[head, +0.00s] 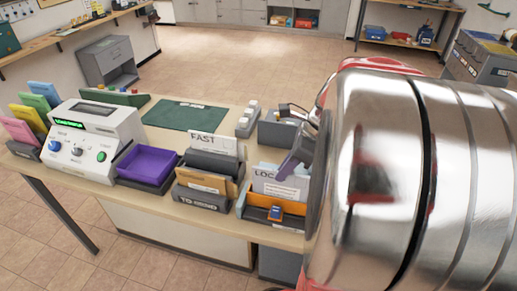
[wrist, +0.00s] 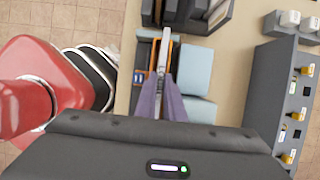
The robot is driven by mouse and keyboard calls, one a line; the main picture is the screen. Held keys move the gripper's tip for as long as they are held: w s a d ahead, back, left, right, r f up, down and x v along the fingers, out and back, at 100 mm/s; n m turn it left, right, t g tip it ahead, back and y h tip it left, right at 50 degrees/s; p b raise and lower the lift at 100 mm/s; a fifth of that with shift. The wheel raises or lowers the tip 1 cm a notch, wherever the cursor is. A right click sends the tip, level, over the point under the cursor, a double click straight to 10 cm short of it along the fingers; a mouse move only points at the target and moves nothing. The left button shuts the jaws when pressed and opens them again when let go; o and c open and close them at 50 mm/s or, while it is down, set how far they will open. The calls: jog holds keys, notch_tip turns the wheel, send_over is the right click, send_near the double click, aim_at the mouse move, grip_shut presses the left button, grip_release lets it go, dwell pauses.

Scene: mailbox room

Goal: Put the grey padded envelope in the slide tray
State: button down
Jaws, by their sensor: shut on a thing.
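My gripper (wrist: 165,105) is shut on a thin, pale grey envelope (wrist: 163,55), seen edge-on in the wrist view; it appears to be the grey padded envelope. In the head view the fingers (head: 290,160) point down at the rack marked LOC (head: 237,205). The envelope's lower part is still among that rack's contents, and its face is partly hidden. An open purple tray (head: 147,163) lies on the desk beside the white machine. It looks empty; I cannot tell for certain that it is the slide tray.
The TO SEND rack (head: 203,202) stands between the purple tray and the LOC rack. The white machine (head: 93,135) is at the left. Pale blue blocks (wrist: 196,69) sit right beside the rack in the wrist view. A grey key rack (wrist: 291,90) is farther right.

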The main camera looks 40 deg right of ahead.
jog(key=shift+f, duration=0.15)
jog(key=shift+f, duration=1)
jog(key=c, duration=1.8)
grip_release()
jog(key=shift+r, duration=0.1)
jog(key=shift+s+r, duration=0.1)
jog(key=shift+r, duration=3.3)
jog(key=shift+a, duration=0.1)
